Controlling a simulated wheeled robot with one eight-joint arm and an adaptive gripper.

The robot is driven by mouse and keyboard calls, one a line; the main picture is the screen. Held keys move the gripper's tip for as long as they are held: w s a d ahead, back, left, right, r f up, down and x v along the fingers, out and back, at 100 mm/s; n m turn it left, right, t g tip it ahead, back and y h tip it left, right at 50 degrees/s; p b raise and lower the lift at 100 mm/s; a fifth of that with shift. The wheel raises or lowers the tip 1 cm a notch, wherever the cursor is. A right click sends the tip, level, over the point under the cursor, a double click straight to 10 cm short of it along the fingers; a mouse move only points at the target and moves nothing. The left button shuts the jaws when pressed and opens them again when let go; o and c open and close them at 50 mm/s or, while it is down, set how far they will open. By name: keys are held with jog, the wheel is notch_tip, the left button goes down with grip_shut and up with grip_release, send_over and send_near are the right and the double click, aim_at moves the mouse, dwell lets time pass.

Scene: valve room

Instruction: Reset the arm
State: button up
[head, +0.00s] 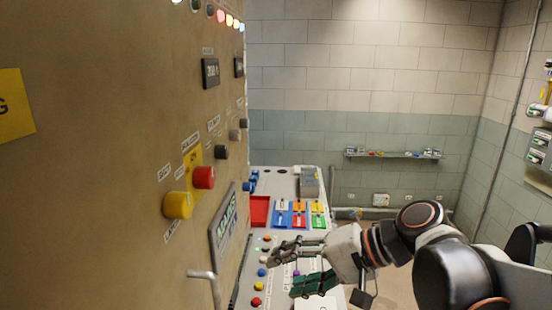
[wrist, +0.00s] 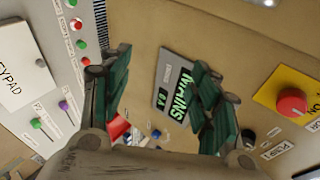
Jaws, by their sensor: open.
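My arm comes in from the right in the head view. My gripper (head: 293,268) is open and empty, its fingers pointing left over the console with coloured buttons. In the wrist view my gripper (wrist: 158,95) shows two green-padded fingers spread wide apart. Between them is a dark display with green lettering (wrist: 178,100) on the tan cabinet panel. The same display (head: 223,222) shows in the head view, left of my fingertips. I cannot tell the exact gap between my fingers and the panel; no contact is visible.
The tan cabinet (head: 110,110) fills the left, with a yellow knob (head: 178,205), a red knob (head: 204,177) and a metal handle (head: 206,276) sticking out. A red tray (head: 259,211) sits on the console. A wall shelf (head: 393,155) holds small items. Open floor shows at the back right.

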jog(key=s+d+f+n+t+h+b, duration=0.1)
jog(key=s+d+f+h+b, duration=0.3)
jog(key=d+f, duration=0.4)
jog(key=s+d+f+n+t+h+b, duration=0.2)
jog(key=s+d+f+h+b, duration=0.2)
jog(key=d+f, duration=0.4)
jog(key=f+h+b, duration=0.1)
jog(key=h, duration=0.1)
jog(key=shift+d+h+b, duration=0.3)
jog(key=shift+d+b, duration=0.1)
dwell(0.5)
